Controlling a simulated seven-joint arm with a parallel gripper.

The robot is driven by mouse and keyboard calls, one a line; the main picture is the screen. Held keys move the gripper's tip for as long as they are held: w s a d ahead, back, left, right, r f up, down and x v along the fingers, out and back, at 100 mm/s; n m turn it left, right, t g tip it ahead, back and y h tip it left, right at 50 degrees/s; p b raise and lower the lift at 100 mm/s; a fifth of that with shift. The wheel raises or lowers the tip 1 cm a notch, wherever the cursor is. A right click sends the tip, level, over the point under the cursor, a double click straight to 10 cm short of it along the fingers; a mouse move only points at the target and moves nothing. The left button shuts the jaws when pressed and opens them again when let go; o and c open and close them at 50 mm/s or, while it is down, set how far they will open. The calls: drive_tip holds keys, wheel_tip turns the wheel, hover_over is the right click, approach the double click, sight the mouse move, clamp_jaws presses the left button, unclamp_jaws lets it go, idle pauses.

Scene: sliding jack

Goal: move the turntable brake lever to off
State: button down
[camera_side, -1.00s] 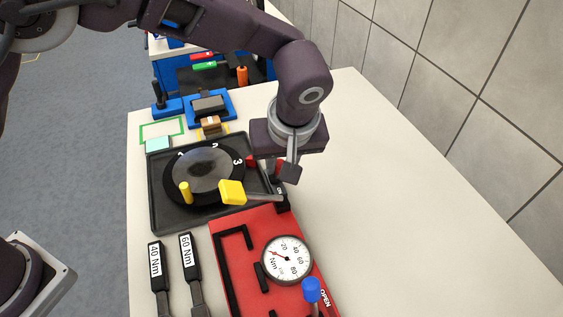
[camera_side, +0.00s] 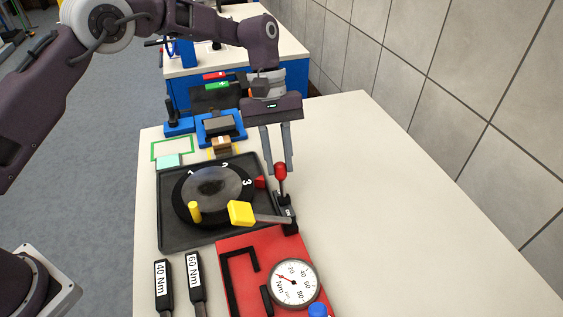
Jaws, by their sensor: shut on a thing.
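The black turntable (camera_side: 183,206) with numbers on its rim sits in a dark square tray (camera_side: 166,239). The brake lever has a red knob (camera_side: 281,172) on a short stem and rises from a black base (camera_side: 286,212) at the tray's right corner. It looks about upright; the base lettering is too small to read. A grey bar (camera_side: 271,219) with a yellow block (camera_side: 241,213) runs from this base to the turntable's edge. My gripper (camera_side: 280,172) points down from above, its two fingers shut on the red knob, one on each side.
A red panel (camera_side: 241,242) with a dial gauge (camera_side: 293,284) and a blue knob (camera_side: 318,310) lies in front. Two torque wrenches (camera_side: 194,278) lie left of it. Blue fixtures (camera_side: 221,127) stand behind the tray. The white table top is clear at right.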

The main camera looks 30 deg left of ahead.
drive_tip(key=shift+w+a+f+g+h, duration=0.1)
drive_tip(key=shift+w+a+g+h, duration=0.15)
drive_tip(key=shift+w+g+h, duration=0.05)
idle(0.5)
drive_tip(key=c, duration=1.2)
unclamp_jaws()
drive_tip(key=shift+a+f, duration=0.1)
drive_tip(key=v, duration=0.7)
